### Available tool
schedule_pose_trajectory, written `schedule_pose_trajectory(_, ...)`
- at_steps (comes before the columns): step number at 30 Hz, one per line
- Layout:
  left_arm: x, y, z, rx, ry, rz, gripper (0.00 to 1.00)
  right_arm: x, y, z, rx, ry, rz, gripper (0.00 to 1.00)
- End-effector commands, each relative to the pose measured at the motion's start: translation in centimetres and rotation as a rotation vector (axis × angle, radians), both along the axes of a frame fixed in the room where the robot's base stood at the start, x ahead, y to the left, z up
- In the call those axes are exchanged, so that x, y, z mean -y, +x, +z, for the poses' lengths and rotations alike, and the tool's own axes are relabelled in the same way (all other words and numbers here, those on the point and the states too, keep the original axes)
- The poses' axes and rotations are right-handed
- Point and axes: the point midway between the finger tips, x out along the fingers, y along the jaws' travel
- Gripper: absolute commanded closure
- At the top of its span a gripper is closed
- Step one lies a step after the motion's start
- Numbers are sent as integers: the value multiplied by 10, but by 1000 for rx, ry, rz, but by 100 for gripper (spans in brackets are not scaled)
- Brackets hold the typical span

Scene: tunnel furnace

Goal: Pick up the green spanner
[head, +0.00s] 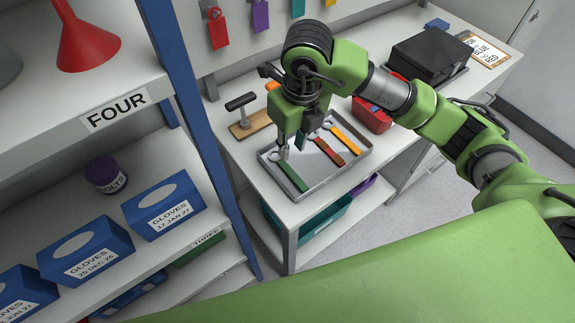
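The green spanner (293,178) lies at the left side of a grey metal tray (318,184) on the workbench. Its handle points toward the front of the tray and its metal head is at the back left, partly behind my gripper. My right gripper (292,151) points down over the tray near the spanner's head end. Its fingers are apart, with nothing seen between them. I cannot tell whether a finger touches the spanner. My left gripper is out of view.
A red spanner (329,152) and an orange spanner (347,138) lie to the right in the tray. A wooden block with a dark handle (243,117) stands behind left, a red container (371,116) and black box (428,58) to the right. A blue shelf post (205,145) stands left.

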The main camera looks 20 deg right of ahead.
Motion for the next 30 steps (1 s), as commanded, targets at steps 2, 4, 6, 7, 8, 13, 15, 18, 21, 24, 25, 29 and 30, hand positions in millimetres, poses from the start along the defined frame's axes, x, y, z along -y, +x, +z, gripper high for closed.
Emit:
schedule_pose_trajectory(2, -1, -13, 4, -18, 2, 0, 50, 0, 1, -14, -4, 0, -1, 78)
schedule_pose_trajectory(4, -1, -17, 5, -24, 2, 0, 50, -1, 2, -23, -3, 0, -1, 78)
schedule_pose_trajectory(6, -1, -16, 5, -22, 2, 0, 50, -1, 3, -30, -1, 1, -1, 78)
schedule_pose_trajectory(7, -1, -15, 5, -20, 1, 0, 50, -1, 3, -31, 0, 1, 0, 78)
schedule_pose_trajectory(8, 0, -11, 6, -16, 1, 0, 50, -1, 3, -33, 0, 0, 0, 78)
schedule_pose_trajectory(13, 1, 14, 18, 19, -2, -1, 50, -3, 1, -47, -5, 0, 1, 78)
schedule_pose_trajectory(15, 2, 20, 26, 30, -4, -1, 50, -4, 0, -57, -6, 0, 0, 78)
schedule_pose_trajectory(18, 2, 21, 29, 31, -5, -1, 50, -5, 2, -73, -3, 1, 0, 78)
schedule_pose_trajectory(21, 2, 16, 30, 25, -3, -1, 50, -6, 3, -83, -2, 2, 0, 78)
schedule_pose_trajectory(24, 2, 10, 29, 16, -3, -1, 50, -6, 4, -86, 1, 1, 2, 78)
schedule_pose_trajectory(25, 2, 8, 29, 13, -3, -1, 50, -6, 4, -86, 2, 1, 2, 78)
schedule_pose_trajectory(29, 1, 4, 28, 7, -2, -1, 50, -6, 4, -86, 2, 1, 2, 78)
schedule_pose_trajectory(30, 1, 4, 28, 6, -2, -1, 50, -5, 4, -86, 2, 1, 2, 78)
